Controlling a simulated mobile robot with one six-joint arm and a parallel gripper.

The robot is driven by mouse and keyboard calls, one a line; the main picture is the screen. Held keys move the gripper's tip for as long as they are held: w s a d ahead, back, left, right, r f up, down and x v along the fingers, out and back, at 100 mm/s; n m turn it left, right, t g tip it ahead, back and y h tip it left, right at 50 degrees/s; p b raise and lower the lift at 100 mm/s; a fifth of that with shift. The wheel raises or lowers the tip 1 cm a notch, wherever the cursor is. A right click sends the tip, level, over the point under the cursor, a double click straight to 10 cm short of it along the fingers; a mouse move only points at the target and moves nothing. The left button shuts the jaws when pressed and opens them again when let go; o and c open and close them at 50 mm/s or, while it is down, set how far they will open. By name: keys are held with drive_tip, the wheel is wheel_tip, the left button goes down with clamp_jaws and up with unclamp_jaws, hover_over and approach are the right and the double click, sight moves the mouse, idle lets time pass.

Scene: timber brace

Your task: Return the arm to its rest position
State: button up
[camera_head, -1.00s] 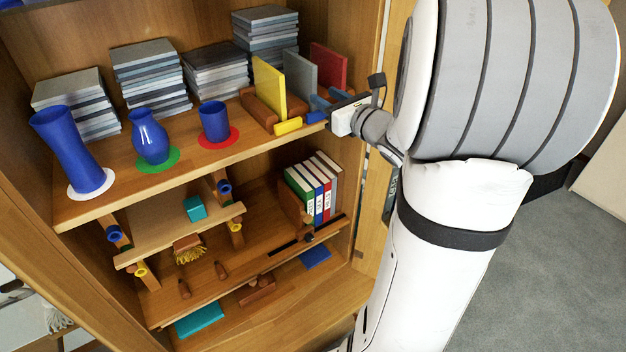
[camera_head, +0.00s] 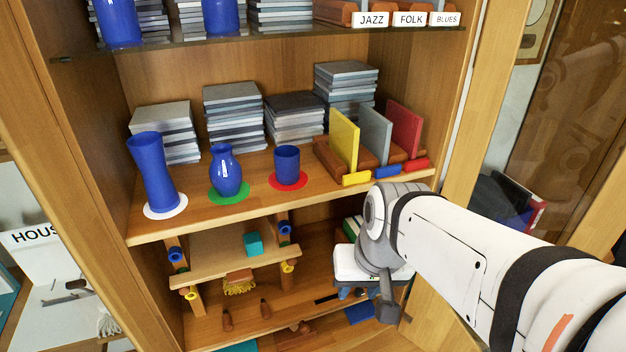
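My arm (camera_head: 470,260) reaches in from the right, with its wrist in front of the cabinet's lower right side. My gripper (camera_head: 370,264) shows as a white and grey body below the wrist, near the lower shelves. Its fingertips are hidden or too unclear to read, so I cannot tell whether it is open or holds anything. The wooden brace shelf (camera_head: 225,258) stands to the left of it, with blue and yellow round ends on its timbers and a teal cube (camera_head: 253,244) on top. The gripper appears apart from this shelf.
Three blue vessels stand on coloured discs: a tall vase (camera_head: 152,170), a round vase (camera_head: 226,172) and a cup (camera_head: 287,165). Yellow (camera_head: 343,138), grey (camera_head: 375,135) and red (camera_head: 404,130) panels stand close above my wrist. A glass door (camera_head: 520,150) is at right.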

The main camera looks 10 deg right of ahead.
drive_tip(key=shift+s+d+r+n+h, duration=0.1)
drive_tip(key=shift+d+r+n+h, duration=0.05)
drive_tip(key=shift+d+n+h, duration=0.35)
idle(0.4)
